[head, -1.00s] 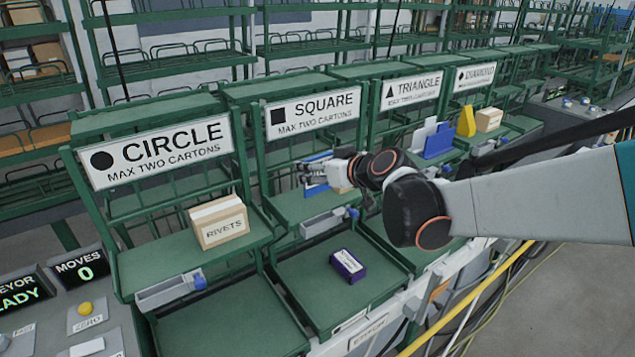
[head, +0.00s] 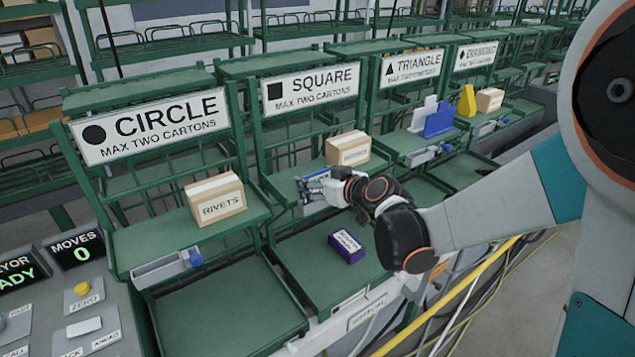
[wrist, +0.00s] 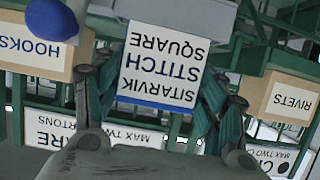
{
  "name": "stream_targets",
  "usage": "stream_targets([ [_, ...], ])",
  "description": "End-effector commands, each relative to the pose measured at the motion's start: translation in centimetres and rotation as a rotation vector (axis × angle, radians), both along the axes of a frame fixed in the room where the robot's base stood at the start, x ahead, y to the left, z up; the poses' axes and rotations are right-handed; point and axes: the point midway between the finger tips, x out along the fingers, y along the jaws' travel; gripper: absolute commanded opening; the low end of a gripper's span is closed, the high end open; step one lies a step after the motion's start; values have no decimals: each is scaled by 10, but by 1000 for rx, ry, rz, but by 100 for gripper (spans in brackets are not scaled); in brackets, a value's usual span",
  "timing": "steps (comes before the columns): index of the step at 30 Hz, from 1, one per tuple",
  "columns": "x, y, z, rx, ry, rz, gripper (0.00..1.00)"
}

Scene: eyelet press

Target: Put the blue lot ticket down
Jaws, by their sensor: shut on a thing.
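The blue lot ticket (wrist: 158,70) is a white card with a blue edge, reading SITARVIK STITCH SQUARE upside down in the wrist view. My gripper (wrist: 160,110) is shut on it, with one finger on each side. In the head view my gripper (head: 312,188) holds the ticket at the front edge of the square bay's upper shelf (head: 290,182). The square bay's front ticket holder is largely hidden behind my gripper. In the wrist view a pale bar (wrist: 185,12) and a blue knob (wrist: 50,20) lie beyond the ticket; I cannot tell whether the ticket touches the bar.
A carton (head: 347,149) stands on the square shelf behind my gripper. A RIVETS carton (head: 215,200) stands on the circle shelf. A purple box (head: 346,246) lies on the square bay's lower tray. The circle bay's lower tray (head: 230,310) is empty.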

Motion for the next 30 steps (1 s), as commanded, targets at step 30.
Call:
stream_targets([
  [30,-37,-25,20,0,0,-2,85],
])
